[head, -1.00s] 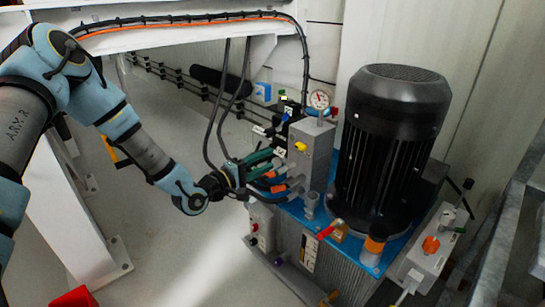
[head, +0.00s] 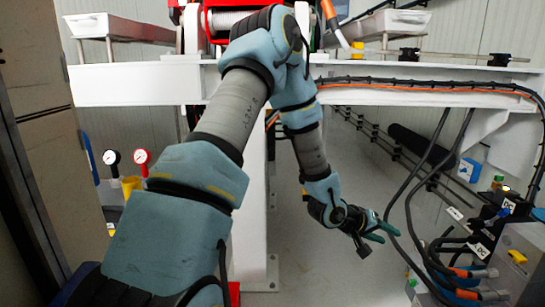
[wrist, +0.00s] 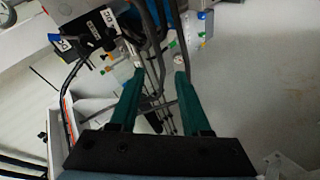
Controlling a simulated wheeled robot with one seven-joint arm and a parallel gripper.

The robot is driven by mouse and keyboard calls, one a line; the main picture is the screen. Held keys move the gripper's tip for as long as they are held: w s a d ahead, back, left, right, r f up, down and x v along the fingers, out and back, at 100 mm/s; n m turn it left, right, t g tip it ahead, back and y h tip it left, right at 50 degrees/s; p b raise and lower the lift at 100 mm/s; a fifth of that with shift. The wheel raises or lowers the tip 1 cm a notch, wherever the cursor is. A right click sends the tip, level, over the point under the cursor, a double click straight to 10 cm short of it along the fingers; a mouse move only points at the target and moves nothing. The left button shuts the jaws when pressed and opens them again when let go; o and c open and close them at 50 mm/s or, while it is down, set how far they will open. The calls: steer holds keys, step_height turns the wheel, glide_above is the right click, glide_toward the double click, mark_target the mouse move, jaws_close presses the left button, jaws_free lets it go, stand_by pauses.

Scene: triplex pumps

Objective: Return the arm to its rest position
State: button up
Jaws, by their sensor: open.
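My gripper (head: 378,228) hangs over the bare floor in the head view, left of the black hoses. Its arm reaches from the lower left up to a bent elbow and down again. In the wrist view my gripper (wrist: 158,75) shows two green fingers set apart, with nothing held between them. Dark hoses (wrist: 152,45) pass behind the fingers in that view; I cannot tell how far off they are.
The hydraulic unit (head: 525,250) with its black hoses (head: 425,190) stands at the right. A white beam (head: 400,80) crosses behind my arm. Two pressure gauges (head: 140,157) are at the left. Grey floor (head: 320,265) is clear below my gripper.

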steer(key=w+a+r+t+y, duration=0.1)
steer(key=w+a+r+y, duration=0.15)
steer(key=a, duration=0.55)
steer(key=w+a+r+y, duration=0.1)
steer(key=a+y, duration=0.2)
steer(key=a, duration=0.5)
steer(key=w+a+r+t+y, duration=0.1)
steer(key=a+y, duration=0.1)
steer(key=a, duration=0.6)
steer(key=s+a+r+n+g+y, duration=0.1)
steer(key=s+a+r+g+y, duration=0.15)
steer(key=s+a, duration=0.45)
steer(key=s+a+r+n+g+y, duration=0.1)
steer(key=s+a+r, duration=0.35)
steer(key=a, duration=0.45)
step_height(320, 180, up, 25)
steer(key=p, duration=2.6)
steer(key=shift+w+r+p, duration=0.2)
steer(key=shift+p, duration=0.15)
